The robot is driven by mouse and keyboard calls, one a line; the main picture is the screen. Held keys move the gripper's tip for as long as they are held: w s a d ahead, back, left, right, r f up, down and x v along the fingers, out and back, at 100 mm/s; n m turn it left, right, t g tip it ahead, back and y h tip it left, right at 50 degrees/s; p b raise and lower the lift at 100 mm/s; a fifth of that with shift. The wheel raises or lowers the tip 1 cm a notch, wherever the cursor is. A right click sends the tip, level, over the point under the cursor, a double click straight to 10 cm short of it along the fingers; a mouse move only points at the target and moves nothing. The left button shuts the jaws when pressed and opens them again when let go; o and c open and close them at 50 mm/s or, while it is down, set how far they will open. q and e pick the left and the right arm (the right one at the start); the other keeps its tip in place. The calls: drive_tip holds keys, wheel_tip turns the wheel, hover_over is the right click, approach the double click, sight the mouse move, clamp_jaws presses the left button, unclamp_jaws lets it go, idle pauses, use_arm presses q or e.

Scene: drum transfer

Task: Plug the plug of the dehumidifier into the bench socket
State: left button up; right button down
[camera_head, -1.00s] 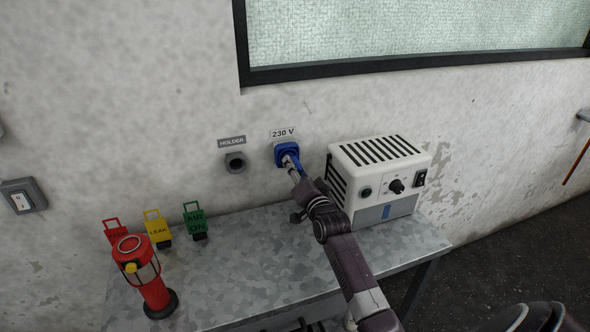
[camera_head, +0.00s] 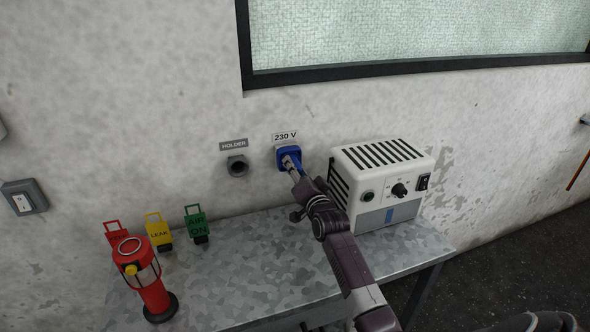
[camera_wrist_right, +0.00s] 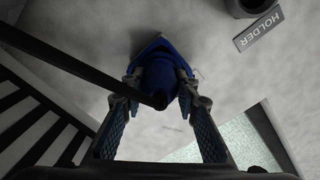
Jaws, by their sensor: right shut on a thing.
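The dehumidifier (camera_head: 381,187) is a white box with a slotted top, a knob and a switch. It stands at the right end of the bench. The blue bench socket (camera_head: 284,153) is on the wall under the 230 V label. My right gripper (camera_head: 290,164) is right in front of it. In the right wrist view my right gripper (camera_wrist_right: 161,92) is shut on the blue plug (camera_wrist_right: 158,76), with its black cable toward the camera. The plug is against or in the blue socket (camera_wrist_right: 152,48); how deep it sits is hidden. My left gripper is out of view.
A grey holder (camera_head: 237,166) is on the wall left of the socket. A red lantern (camera_head: 145,276) and red, yellow (camera_head: 158,230) and green (camera_head: 196,223) tags stand on the left of the metal bench (camera_head: 265,265). The bench middle is clear.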

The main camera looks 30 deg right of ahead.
drive_tip(key=c, duration=1.4)
unclamp_jaws()
drive_tip(key=shift+w, duration=0.1)
drive_tip(key=shift+s, duration=0.25)
drive_tip(key=v, duration=1.1)
drive_tip(key=shift+s, duration=0.25)
